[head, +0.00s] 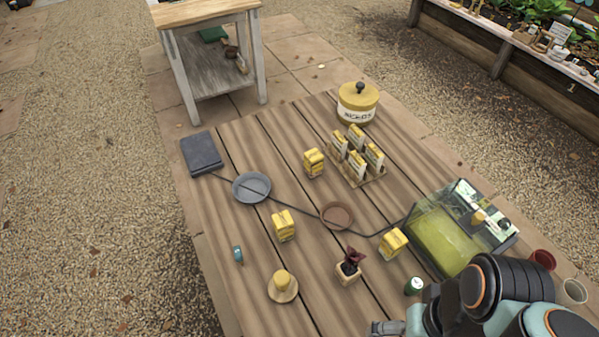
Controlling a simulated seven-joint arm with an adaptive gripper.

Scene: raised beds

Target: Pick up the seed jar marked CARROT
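Several small yellow containers with pale labels stand apart on the wooden table (225,255). One yellow container (314,162) is left of the seed packets, one (284,225) is near the middle left, and one (393,242) is beside the glass case. Their label words are too small to read, so I cannot tell which is marked CARROT. My arm enters at the bottom right. A grey metal part that seems to belong to my gripper (386,328) shows at the bottom edge, mostly cut off. I cannot see its fingertips or whether it holds anything.
A yellow-lidded tin (357,112) and a rack of packets (374,181) stand at the back. A glass case (440,243) is at the right. A dark cable crosses the table past a grey dish (252,187) and brown saucer (337,215). A potted plant (348,272) is near the front.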

